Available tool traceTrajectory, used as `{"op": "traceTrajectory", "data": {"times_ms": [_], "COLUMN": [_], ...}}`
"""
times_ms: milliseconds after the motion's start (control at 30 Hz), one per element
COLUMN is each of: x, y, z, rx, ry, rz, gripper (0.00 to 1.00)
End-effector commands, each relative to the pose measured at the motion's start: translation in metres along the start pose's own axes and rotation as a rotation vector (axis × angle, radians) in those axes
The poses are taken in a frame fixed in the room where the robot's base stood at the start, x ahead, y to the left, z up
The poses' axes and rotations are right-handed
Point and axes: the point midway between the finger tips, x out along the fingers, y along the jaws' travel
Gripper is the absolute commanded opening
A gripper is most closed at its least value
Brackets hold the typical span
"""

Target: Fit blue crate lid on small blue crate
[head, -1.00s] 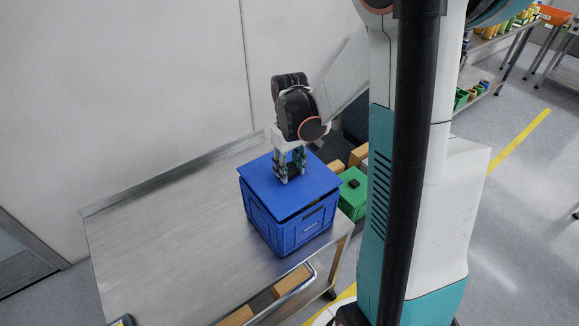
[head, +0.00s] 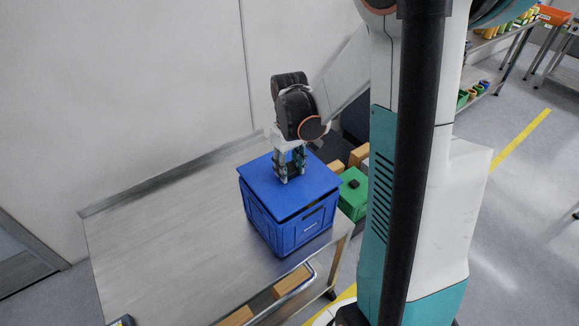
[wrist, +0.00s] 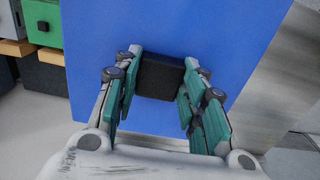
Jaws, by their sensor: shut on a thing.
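The small blue crate (head: 292,235) stands on the right end of the metal table in the head view. The flat blue crate lid (head: 312,182) lies over its top, and a dark gap shows under the lid's front edge, so it looks slightly raised or tilted there. My gripper (head: 289,173) points down at the middle of the lid. In the wrist view the lid (wrist: 210,30) fills the middle, and my gripper (wrist: 159,82) is shut on its black knob (wrist: 160,76). The far rim of the crate is hidden under the lid.
The metal table (head: 160,235) is clear to the left of the crate, with a wall behind it. A green box (head: 352,195) and cardboard boxes (head: 358,156) stand just right of the crate. A dark object (head: 122,321) lies at the table's front left.

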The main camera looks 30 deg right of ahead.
Motion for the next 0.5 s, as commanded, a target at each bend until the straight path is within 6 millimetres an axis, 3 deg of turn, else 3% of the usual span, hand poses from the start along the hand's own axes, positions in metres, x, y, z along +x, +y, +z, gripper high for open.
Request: {"op": "traceTrajectory", "data": {"times_ms": [500], "x": [0.014], "y": [0.000], "z": [0.000], "rx": [0.000], "ry": [0.000], "rz": [0.000], "gripper": [0.08]}}
